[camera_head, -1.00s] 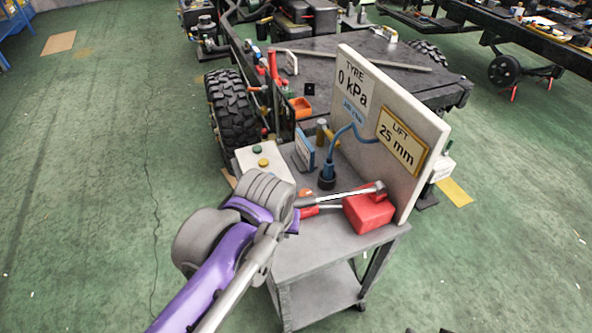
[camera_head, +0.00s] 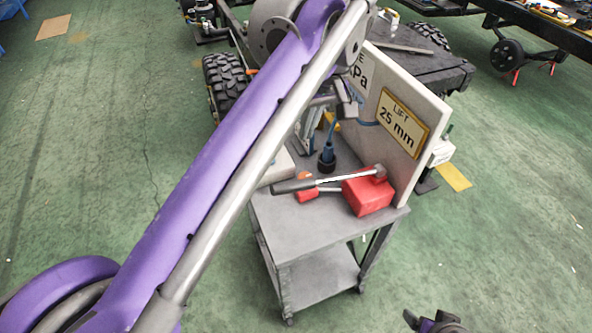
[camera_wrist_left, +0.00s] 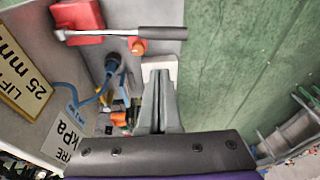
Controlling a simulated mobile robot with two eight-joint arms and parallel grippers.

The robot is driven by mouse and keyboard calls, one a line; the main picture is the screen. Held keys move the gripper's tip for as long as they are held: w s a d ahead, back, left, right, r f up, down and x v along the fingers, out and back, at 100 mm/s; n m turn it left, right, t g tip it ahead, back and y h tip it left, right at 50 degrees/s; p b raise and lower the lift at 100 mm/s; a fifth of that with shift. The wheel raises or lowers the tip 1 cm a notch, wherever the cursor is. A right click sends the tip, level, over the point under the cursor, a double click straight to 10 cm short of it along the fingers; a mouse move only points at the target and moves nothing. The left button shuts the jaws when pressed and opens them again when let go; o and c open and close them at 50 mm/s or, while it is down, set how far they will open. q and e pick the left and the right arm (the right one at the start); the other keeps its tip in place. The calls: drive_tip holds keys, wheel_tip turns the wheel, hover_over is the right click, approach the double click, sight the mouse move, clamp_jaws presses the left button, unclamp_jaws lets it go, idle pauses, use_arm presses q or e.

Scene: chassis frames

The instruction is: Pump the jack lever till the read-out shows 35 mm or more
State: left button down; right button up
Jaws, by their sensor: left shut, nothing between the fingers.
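The jack is a red block (camera_head: 368,196) on the cart. Its lever (camera_head: 340,180), a silver bar with a dark grip, lies nearly level, the grip end pointing left. In the left wrist view the lever (camera_wrist_left: 120,33) and red block (camera_wrist_left: 80,22) show at the top. The lift read-out (camera_head: 402,127) shows 25 mm. My left gripper (camera_head: 305,143) is shut and empty, above the cart behind the lever and apart from it. Its closed fingers show in the left wrist view (camera_wrist_left: 161,80). A dark part of my right gripper (camera_head: 435,322) shows at the bottom edge; its jaws are unclear.
The grey cart (camera_head: 300,230) has a free strip in front of the jack. An upright panel (camera_head: 425,110) stands on its right side. A blue plug with cable (camera_head: 327,158) stands behind the lever. A chassis wheel (camera_head: 226,82) is behind.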

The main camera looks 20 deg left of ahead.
use_arm(q)
drive_tip(key=b, duration=0.1)
approach(296, 182)
drive_tip(key=x, duration=0.3)
drive_tip(key=a+x, duration=0.1)
drive_tip(key=x, duration=0.1)
drive_tip(key=shift+w+f, duration=0.1)
drive_tip(key=shift+w, duration=0.25)
drive_tip(key=shift+s+f, duration=0.15)
drive_tip(key=shift+f, duration=0.3)
use_arm(e)
drive_tip(key=shift+s+f, duration=0.15)
drive_tip(key=shift+f, duration=0.7)
